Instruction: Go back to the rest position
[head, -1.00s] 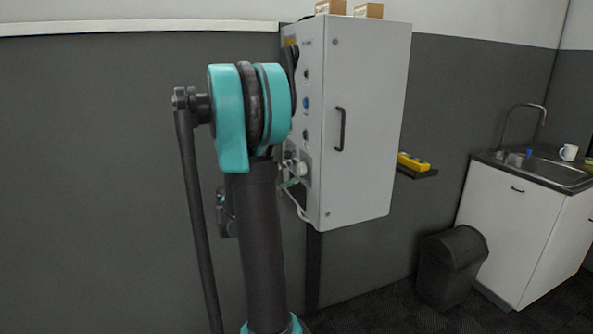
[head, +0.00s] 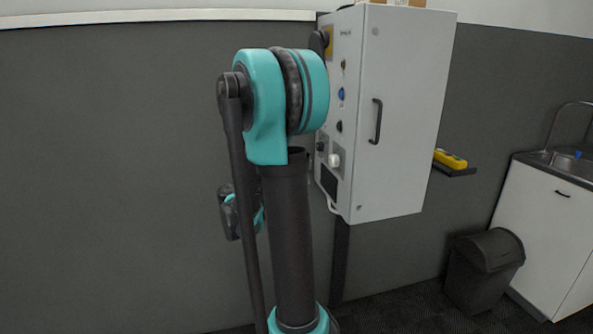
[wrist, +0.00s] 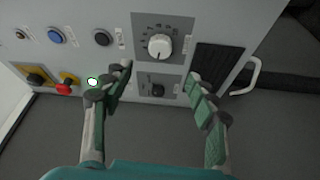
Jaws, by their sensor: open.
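My gripper (wrist: 158,82) is open and empty in the wrist view, its two green-padded fingers spread apart. Its fingertips show against the lower part of the control panel, either side of a small black knob (wrist: 158,90). A white dial (wrist: 159,46) on a dark plate shows just above, between the fingers. Whether the fingers touch the panel cannot be told. In the head view my arm stands upright in front of the cabinet, and the gripper's fingers cannot be made out there.
The grey wall cabinet (head: 405,120) has a black door handle (head: 376,121) and a side panel with buttons. A yellow device (head: 450,159) lies on a small shelf to its right. A dark bin (head: 484,268) and a white sink unit (head: 548,225) stand further right. The wall at left is bare.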

